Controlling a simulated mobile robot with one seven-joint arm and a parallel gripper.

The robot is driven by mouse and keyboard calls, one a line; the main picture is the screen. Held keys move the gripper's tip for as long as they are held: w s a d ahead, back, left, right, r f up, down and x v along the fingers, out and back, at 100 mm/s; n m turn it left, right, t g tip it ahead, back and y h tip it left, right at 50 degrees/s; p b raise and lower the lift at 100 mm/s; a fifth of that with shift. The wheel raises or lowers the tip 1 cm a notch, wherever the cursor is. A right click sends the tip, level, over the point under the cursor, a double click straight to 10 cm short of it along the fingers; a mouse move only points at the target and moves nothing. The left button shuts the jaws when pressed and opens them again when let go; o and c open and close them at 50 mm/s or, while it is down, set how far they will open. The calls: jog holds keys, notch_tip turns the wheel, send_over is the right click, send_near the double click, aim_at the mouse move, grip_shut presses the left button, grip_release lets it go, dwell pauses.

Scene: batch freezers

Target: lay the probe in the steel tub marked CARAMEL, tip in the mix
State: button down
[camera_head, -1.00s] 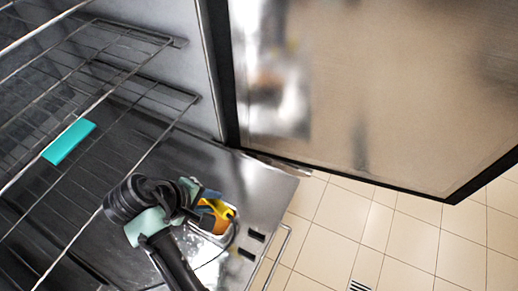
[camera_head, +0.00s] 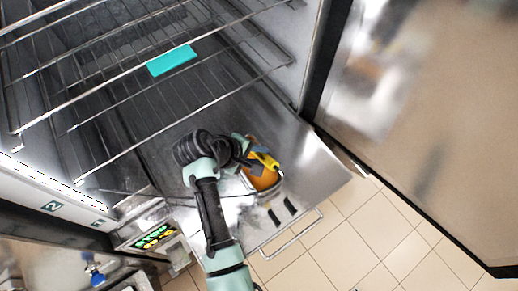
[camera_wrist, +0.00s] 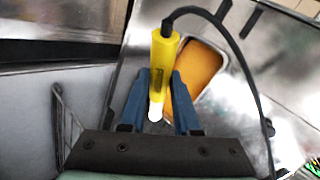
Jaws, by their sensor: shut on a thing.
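My gripper (camera_wrist: 160,78) is shut on the yellow probe (camera_wrist: 162,62), with blue fingers on either side of it. A black cable leaves the probe's far end, and a pale round end shows low between the fingers. The steel tub (camera_head: 281,179) holds an orange mix (camera_wrist: 203,70) and lies just beyond and right of the probe in the wrist view. In the head view my gripper (camera_head: 256,153) and the yellow probe (camera_head: 265,158) overlap the tub's upper part. I cannot read any mark on the tub, nor tell whether the probe touches it.
The tub stands on a steel surface (camera_head: 325,180) with two dark slots and a front bar handle (camera_head: 290,234). Wire shelves (camera_head: 110,80) hold a teal block (camera_head: 172,60). An open door (camera_head: 395,120) stands right. A lit display (camera_head: 155,237) is lower left.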

jog(key=shift+f, duration=1.45)
jog(key=shift+f+b, duration=2.35)
jog(key=shift+f, duration=0.8)
jog(key=c, duration=0.6)
grip_release()
jog(key=shift+o, duration=0.2)
jog(key=shift+a+r, duration=0.1)
jog(key=b+v, duration=0.2)
jog(key=v, duration=1)
jog(key=shift+a+r+b, duration=0.15)
jog(key=shift+r+b, duration=0.15)
jog(key=shift+b, duration=0.1)
jog(key=shift+s, duration=0.15)
